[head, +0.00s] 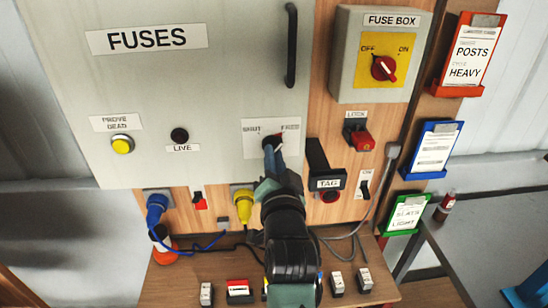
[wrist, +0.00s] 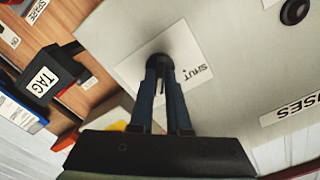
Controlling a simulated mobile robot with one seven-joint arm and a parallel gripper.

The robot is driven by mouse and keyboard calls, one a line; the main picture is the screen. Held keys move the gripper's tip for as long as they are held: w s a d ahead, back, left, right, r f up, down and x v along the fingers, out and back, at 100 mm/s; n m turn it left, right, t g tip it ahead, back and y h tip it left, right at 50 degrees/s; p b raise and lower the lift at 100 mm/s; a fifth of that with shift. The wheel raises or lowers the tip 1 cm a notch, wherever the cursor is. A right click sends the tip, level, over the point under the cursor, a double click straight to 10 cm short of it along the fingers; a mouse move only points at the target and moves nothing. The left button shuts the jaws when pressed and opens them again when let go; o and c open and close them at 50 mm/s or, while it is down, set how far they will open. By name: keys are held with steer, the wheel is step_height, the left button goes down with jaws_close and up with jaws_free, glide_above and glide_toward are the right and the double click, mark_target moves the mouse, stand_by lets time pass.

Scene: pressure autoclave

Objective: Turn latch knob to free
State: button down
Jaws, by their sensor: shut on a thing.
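The latch knob (wrist: 159,61) is a dark round knob on a white plate (head: 256,150) on the grey fuse cabinet door (head: 190,75). The plate reads SHUT on its left and FREE on its right in the head view. My gripper (head: 272,151) reaches up from below, its blue fingers shut on the knob. In the wrist view the two fingers (wrist: 164,88) stand on either side of the knob, which partly shows at their tips. The fingers hide much of the knob in the head view, so its exact pointing is hard to tell.
A TAG block (head: 328,182) sticks out just right of my arm, with a red LOCK piece (head: 359,137) beyond it. The fuse box (head: 383,62) is upper right. Yellow (head: 242,208) and blue (head: 156,208) plugs with cables hang below the door. A black door handle (head: 291,45) stands above.

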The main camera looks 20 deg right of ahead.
steer(key=shift+m, duration=0.7)
steer(key=c, duration=0.9)
jaws_free()
steer(key=shift+s, duration=0.1)
steer(key=shift+b+v, duration=1.9)
steer(key=shift+v, duration=4.5)
